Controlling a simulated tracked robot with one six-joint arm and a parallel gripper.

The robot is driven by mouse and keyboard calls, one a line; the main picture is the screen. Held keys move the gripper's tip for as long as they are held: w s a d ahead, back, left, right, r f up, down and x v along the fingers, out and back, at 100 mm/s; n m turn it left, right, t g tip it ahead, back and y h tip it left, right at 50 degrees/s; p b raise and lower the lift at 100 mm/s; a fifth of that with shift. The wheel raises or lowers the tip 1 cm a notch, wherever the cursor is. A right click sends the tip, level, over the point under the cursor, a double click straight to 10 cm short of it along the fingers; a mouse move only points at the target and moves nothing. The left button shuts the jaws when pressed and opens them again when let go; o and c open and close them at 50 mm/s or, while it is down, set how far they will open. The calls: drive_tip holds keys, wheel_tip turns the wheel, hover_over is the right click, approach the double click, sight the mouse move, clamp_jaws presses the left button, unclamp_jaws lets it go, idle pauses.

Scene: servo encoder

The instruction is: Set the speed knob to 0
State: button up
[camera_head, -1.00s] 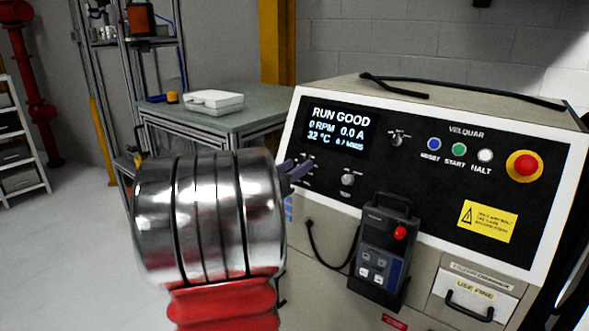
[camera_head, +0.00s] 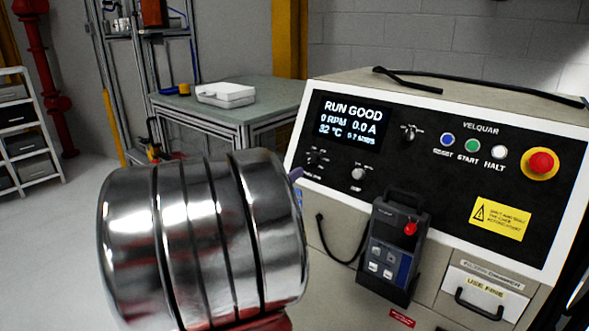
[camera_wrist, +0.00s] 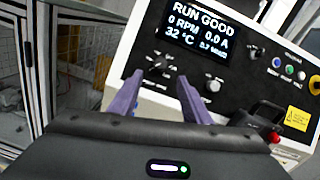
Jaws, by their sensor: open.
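The black control panel (camera_head: 440,180) has a screen (camera_head: 350,117) reading RUN GOOD, 0 RPM, 0.0 A and 32 °C. Below the screen is a dark knob (camera_head: 316,157) with marks around it. Its label is too small to read, so I cannot be sure it is the speed knob. In the wrist view this knob (camera_wrist: 157,65) shows between and beyond the purple fingertips of my gripper (camera_wrist: 160,80). The fingers are open, empty and apart from the knob. In the head view my arm hides most of the gripper, with only a purple finger bit (camera_head: 297,173) showing.
A silver knob (camera_head: 358,174) is right of the dark knob, with a toggle switch (camera_head: 409,132) above. Buttons and a red emergency stop (camera_head: 541,162) are farther right. A handheld pendant (camera_head: 394,245) hangs below the panel. A bench (camera_head: 250,112) stands behind.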

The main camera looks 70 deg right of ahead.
drive_tip(key=shift+v, duration=2)
drive_tip(key=s+a+f+m+y, duration=0.4)
drive_tip(key=a+f+m+y, duration=0.1)
drive_tip(key=f+m, duration=0.35)
drive_tip(key=w+a+f+m+t+y, duration=0.1)
drive_tip(key=w+a+f+m+y, duration=0.15)
drive_tip(key=a, duration=0.35)
drive_tip(key=w+a+f+m+t+y, duration=0.1)
drive_tip(key=a+f+m+y, duration=0.15)
drive_tip(key=a+f, duration=0.2)
drive_tip(key=w+a+m+t+y, duration=0.25)
drive_tip(key=w+a, duration=0.25)
drive_tip(key=a, duration=0.5)
drive_tip(key=w+a+m+t+y, duration=0.15)
drive_tip(key=w+a+t, duration=0.25)
drive_tip(key=a, duration=0.5)
drive_tip(key=w+a+r+t+y, duration=0.1)
drive_tip(key=a+r, duration=0.1)
drive_tip(key=a, duration=0.6)
drive_tip(key=w+a+r+n+t+y, duration=0.1)
drive_tip(key=a+r+t, duration=0.1)
drive_tip(key=a, duration=0.6)
drive_tip(key=shift+a+r+y, duration=0.3)
drive_tip(key=shift+r+y, duration=0.1)
drive_tip(key=shift+r, duration=0.05)
